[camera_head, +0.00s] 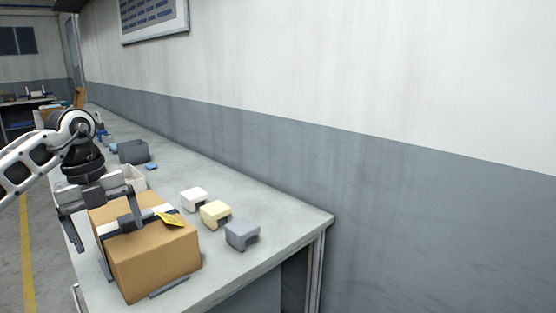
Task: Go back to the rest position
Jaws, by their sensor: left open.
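My left gripper (108,234) is open. Its arm comes in from the left. One finger overlaps the top of a brown cardboard box (158,262) in the picture and the other hangs left of the box. I cannot tell whether the fingers touch it. The box stands at the near end of the long grey table (270,232), with a pale strip and a yellow label (170,219) on top. No film reel can be made out. My right gripper is out of view.
A white block (194,198), a cream block (215,213) and a grey block (242,233) stand right of the box. A dark grey box (133,151) stands farther back. A wall (400,180) borders the table. The table's right end is clear.

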